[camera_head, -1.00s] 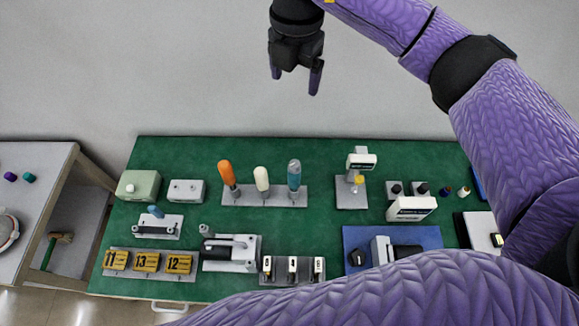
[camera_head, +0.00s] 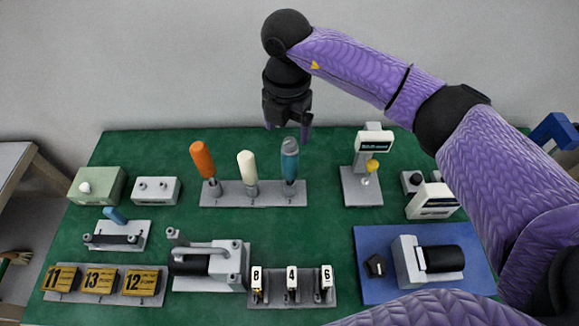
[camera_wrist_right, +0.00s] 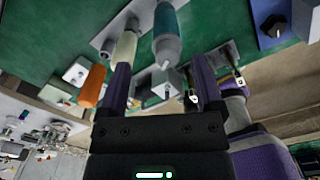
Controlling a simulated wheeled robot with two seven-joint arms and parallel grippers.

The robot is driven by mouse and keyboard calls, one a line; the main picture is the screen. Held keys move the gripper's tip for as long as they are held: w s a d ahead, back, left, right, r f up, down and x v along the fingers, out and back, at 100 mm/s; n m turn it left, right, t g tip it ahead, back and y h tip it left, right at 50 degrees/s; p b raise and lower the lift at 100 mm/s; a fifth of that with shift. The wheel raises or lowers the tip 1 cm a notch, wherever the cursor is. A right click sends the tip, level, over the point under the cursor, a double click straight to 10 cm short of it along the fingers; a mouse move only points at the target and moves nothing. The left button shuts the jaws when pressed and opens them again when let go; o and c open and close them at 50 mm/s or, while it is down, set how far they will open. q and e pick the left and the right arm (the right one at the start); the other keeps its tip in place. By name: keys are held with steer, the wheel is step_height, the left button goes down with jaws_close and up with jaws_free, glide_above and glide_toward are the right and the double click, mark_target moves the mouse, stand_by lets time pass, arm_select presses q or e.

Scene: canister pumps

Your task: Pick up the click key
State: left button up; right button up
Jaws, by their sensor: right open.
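Several upright tools stand in a grey rack (camera_head: 232,200): an orange-handled one (camera_head: 202,160), a cream-handled one (camera_head: 247,168) and a teal-handled one (camera_head: 290,160) with a grey top band. None carries a readable name, so I cannot tell for certain which is the click key. My right gripper (camera_head: 287,128) is open and empty, pointing down just above or behind the teal tool. In the right wrist view the gripper (camera_wrist_right: 160,68) has its fingers spread, with the teal tool (camera_wrist_right: 165,25) beyond them. My left gripper is not in view.
The green bench (camera_head: 330,235) also holds a grey stand with a display (camera_head: 374,142), a blue mat (camera_head: 365,290) with a black-and-grey device, a pump-like unit (camera_head: 208,265), numbered yellow blocks (camera_head: 100,281) and small numbered pieces (camera_head: 291,280). A grey wall stands behind.

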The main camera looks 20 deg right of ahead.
mark_target(290, 141)
steer(key=f, duration=0.4)
steer(key=s+f+b, duration=0.1)
steer(key=shift+d+f, duration=0.1)
steer(key=shift+f, duration=0.3)
steer(key=shift+w, duration=0.1)
jaws_close()
